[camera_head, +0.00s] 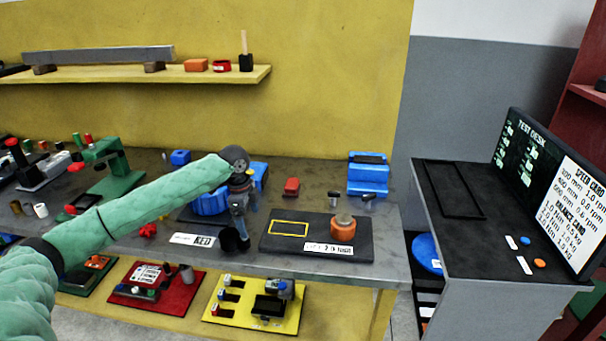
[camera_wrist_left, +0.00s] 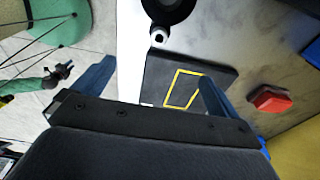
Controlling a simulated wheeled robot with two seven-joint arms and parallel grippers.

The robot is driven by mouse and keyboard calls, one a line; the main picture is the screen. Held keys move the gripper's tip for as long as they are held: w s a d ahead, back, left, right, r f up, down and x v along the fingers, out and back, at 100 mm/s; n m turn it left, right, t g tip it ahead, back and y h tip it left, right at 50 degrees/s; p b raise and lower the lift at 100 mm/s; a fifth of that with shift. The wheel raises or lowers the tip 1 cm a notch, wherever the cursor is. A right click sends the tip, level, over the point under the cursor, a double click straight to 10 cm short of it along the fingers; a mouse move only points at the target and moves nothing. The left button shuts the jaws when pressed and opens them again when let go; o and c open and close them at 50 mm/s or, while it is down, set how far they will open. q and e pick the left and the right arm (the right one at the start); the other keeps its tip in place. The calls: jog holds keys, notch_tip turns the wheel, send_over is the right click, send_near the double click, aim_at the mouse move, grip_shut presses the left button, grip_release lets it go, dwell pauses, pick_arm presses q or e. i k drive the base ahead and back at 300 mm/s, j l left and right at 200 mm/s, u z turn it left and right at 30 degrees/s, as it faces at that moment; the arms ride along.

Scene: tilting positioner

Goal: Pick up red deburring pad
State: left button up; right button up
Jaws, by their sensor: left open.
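The red deburring pad (camera_head: 291,187) is a small red block on the grey bench, behind the dark plate with the yellow outline. It also shows at the right in the left wrist view (camera_wrist_left: 270,100). My left gripper (camera_head: 241,215) points down over the bench, to the left of the pad and apart from it. Its two blue fingers stand wide apart with nothing between them in the left wrist view (camera_wrist_left: 155,80). My right gripper (camera_wrist_left: 62,74) seems to show small at the left of that view, its jaws too small to read.
The dark plate (camera_head: 275,244) carries an orange round part (camera_head: 342,229). A blue block (camera_head: 368,175) stands right of the pad, and blue parts (camera_head: 210,203) lie behind my left gripper. A black cup-like part (camera_head: 232,241) is near the front edge. Bare bench surrounds the pad.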

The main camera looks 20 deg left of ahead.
aim_at(293, 187)
jog(key=i, duration=1.05)
